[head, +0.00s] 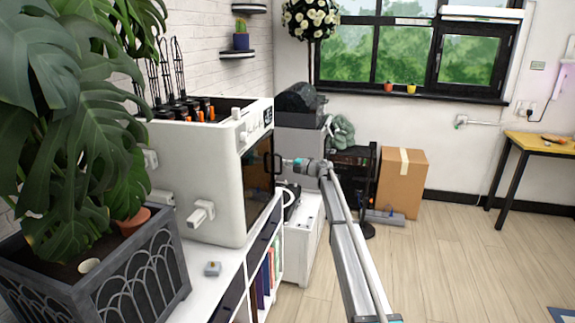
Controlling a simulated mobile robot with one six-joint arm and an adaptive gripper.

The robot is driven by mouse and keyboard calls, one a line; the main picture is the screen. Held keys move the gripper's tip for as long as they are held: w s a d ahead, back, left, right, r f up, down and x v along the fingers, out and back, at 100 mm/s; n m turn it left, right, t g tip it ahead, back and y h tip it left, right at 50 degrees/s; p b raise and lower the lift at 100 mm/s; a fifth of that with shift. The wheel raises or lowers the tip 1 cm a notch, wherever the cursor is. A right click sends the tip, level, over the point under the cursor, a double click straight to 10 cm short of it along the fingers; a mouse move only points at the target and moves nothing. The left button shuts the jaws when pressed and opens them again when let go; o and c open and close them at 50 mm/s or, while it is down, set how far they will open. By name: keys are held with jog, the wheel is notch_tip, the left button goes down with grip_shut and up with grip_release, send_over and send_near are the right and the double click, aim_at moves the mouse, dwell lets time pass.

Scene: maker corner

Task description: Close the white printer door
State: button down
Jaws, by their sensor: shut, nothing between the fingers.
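The white printer (205,170) stands on a white shelf unit at the left, open-topped with black and orange parts along its top. Its door (258,182) has a dark brownish pane and faces right, seen at a steep angle. It looks about flush with the printer's front, but I cannot tell whether a small gap is left. A dark handle (278,161) shows at the door's right edge. My gripper (285,162) is small in view at the end of my arm, shut and empty, right beside the handle. I cannot tell whether it touches the door.
A large potted plant (70,110) in a dark planter fills the left. The shelf unit (205,262) holds books below. A cardboard box (402,182) and a dark rack stand behind my arm.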

jog(key=shift+s+a, duration=0.15)
jog(key=shift+s, duration=0.3)
jog(key=w+d, duration=0.2)
jog(key=d, duration=1.1)
jog(key=shift+d, duration=0.15)
jog(key=shift+r, duration=0.1)
